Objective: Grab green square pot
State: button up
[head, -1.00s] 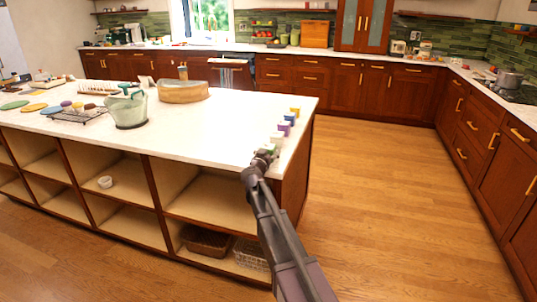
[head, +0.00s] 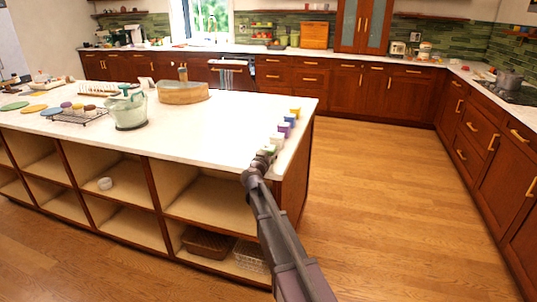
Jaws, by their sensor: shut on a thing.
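A row of small square pots stands along the right edge of the white island top. The green square pot (head: 270,149) is at the near end of the row, small and partly hidden by my gripper (head: 264,157). My gripper reaches in from below, over the island's near right corner, and is shut on the green pot. The fingers are small and dark here, and I cannot tell whether the pot is clear of the surface.
White (head: 277,140), purple (head: 290,118) and yellow (head: 295,111) pots stand just behind. A glass vessel (head: 129,111), a wooden tub (head: 183,92) and a wire rack (head: 80,117) are farther left. The island's middle is clear. Open shelves with baskets (head: 208,242) lie below.

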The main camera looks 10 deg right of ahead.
jog(key=shift+r, duration=0.15)
jog(key=shift+r, duration=0.2)
jog(key=v, duration=1.8)
